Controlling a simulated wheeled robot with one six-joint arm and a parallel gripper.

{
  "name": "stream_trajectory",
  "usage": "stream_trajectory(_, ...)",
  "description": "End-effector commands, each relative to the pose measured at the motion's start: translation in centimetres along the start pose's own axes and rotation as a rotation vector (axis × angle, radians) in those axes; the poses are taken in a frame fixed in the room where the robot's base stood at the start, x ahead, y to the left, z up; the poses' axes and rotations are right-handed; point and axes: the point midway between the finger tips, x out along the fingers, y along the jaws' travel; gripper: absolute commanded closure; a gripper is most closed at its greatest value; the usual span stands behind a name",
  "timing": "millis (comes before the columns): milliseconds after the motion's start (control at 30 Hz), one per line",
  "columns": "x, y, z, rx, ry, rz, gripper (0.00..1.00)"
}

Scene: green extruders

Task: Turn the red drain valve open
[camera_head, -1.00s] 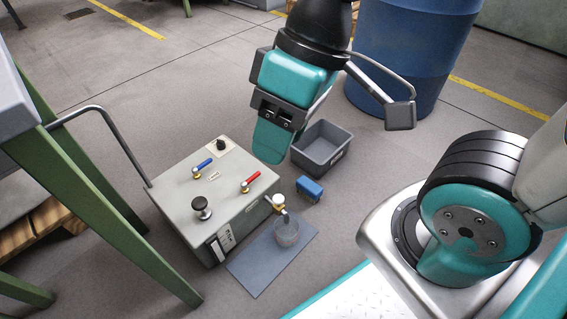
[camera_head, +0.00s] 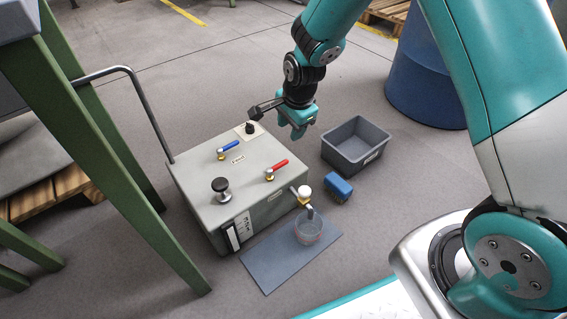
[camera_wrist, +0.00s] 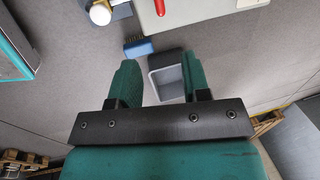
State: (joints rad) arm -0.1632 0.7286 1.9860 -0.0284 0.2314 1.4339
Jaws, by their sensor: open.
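The red drain valve (camera_head: 277,169) is a red lever on a brass fitting, on top of a grey cabinet (camera_head: 205,190), near its right edge. The lever points up and right in the head view. Part of it shows at the top of the wrist view (camera_wrist: 159,6). My gripper (camera_head: 298,134) hangs above and beyond the lever, past the cabinet's far right corner, apart from it. In the wrist view my gripper's two green fingers (camera_wrist: 160,75) stand apart with nothing between them gripped.
A blue lever (camera_head: 229,148), a black knob (camera_head: 221,188) and a small black dial (camera_head: 250,128) share the cabinet top. A clear cup (camera_head: 308,228) stands under the side spout on a grey mat (camera_head: 268,268). A blue brush (camera_head: 338,188) and grey bin (camera_head: 357,145) lie to the right.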

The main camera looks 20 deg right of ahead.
Motion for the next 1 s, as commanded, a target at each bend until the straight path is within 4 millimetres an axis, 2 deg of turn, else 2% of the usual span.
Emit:
stream_trajectory(33, 1.4, 0.1, 0.0, -0.001, -0.001, 0.002, 0.57)
stream_trajectory(400, 10.1, 0.3, 0.1, -0.004, -0.002, 0.003, 0.57)
stream_trajectory(600, 13.7, 0.2, 0.1, -0.004, -0.002, 0.001, 0.57)
stream_trajectory(800, 15.5, 0.1, 0.1, -0.004, -0.002, 0.000, 0.57)
stream_trajectory(1000, 15.8, 0.1, 0.1, -0.004, -0.002, 0.000, 0.57)
